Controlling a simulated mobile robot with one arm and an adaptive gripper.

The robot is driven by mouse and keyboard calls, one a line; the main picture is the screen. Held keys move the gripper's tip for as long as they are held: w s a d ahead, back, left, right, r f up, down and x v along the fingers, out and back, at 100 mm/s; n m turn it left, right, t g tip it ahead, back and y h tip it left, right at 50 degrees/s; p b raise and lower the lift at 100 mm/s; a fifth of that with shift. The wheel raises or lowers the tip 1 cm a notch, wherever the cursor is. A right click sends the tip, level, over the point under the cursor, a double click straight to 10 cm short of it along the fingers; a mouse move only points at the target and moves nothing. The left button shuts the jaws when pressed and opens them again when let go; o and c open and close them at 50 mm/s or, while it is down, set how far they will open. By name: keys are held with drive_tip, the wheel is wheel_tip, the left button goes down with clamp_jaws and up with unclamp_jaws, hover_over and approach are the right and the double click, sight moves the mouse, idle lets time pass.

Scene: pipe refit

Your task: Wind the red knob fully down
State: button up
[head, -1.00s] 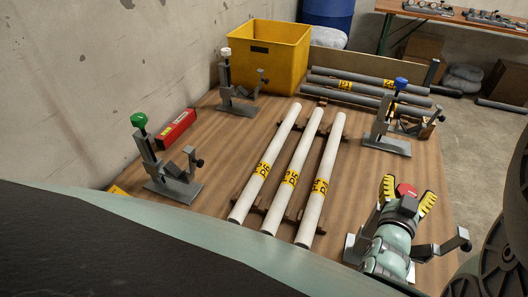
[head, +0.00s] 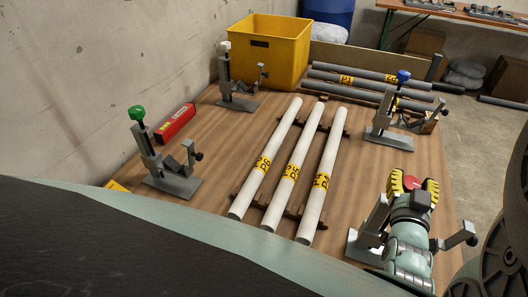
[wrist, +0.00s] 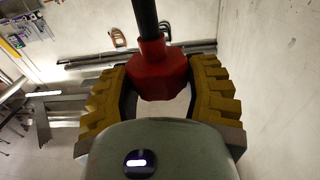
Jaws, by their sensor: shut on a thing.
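The red knob (head: 411,182) sits atop a grey clamp stand (head: 366,225) at the right front of the wooden table. My gripper (head: 414,184) is at the knob, its yellow ridged fingers on either side of it. In the wrist view the red knob (wrist: 158,72) is on a dark rod between the two yellow fingers of my gripper (wrist: 155,90). The fingers are shut on the knob. My gripper and wrist hide much of the stand and its screw.
Three white pipes (head: 287,185) lie on racks in the middle. A red box (head: 176,123) and a yellow bin (head: 270,55) are at the left and back.

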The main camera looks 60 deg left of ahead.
drive_tip(key=shift+f+n+g+y+b, duration=0.1)
drive_tip(key=shift+n+g+y+b, duration=0.5)
drive_tip(key=shift+n+g+y, duration=0.65)
drive_tip(key=shift+t, duration=0.25)
drive_tip(key=o, duration=1.2)
drive_tip(key=shift+r, duration=5.1)
